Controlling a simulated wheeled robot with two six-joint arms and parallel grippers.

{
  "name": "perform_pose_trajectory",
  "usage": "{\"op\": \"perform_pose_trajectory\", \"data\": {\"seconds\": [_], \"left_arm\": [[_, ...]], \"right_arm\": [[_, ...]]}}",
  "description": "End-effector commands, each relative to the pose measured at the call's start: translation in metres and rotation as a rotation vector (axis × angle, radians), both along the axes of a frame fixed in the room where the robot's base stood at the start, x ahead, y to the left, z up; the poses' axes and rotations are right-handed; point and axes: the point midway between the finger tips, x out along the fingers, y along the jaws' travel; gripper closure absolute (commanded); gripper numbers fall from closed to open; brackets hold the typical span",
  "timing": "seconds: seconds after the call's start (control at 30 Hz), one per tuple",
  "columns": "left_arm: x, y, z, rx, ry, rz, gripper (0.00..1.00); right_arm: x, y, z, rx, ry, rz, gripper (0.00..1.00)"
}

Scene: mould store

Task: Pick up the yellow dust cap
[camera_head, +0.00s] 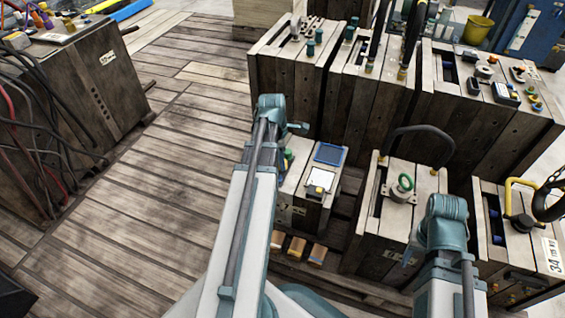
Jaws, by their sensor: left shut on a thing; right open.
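I cannot make out the yellow dust cap for certain. A small green and yellow thing (289,158) shows just right of my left arm, on the small wooden block (315,211), partly hidden by the arm. My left arm rises from the bottom middle to a teal joint over that block, and its fingers do not show. My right arm shows at the lower right with a teal joint in front of the block with the green ring (405,182). Its fingers do not show either.
The small block also bears a blue-framed tray (330,154) and a yellow and white device (318,186). Larger wooden blocks with small fittings stand behind. A yellow shackle (512,197) and a chain are at right. A bench (85,85) with hanging cables stands left. The plank floor between is clear.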

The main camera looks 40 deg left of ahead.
Motion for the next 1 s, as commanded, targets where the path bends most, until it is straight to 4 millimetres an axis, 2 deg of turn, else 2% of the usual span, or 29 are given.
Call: {"op": "perform_pose_trajectory", "data": {"seconds": [0.17, 0.37, 0.8, 1.0], "left_arm": [[0.0, 0.0, 0.004, 0.0, 0.0, 0.0, 1.0], [0.0, 0.0, 0.019, 0.0, 0.0, 0.0, 1.0], [0.0, 0.0, 0.085, 0.0, 0.0, 0.0, 1.0], [0.0, 0.0, 0.101, 0.0, 0.0, 0.0, 1.0]], "right_arm": [[0.0, 0.0, 0.004, 0.0, 0.0, 0.001, 0.5], [0.0, 0.0, 0.019, 0.0, 0.0, 0.004, 0.5], [0.0, 0.0, 0.085, -0.001, 0.002, 0.017, 0.5], [0.0, -0.001, 0.101, -0.003, 0.002, 0.013, 0.5]]}}
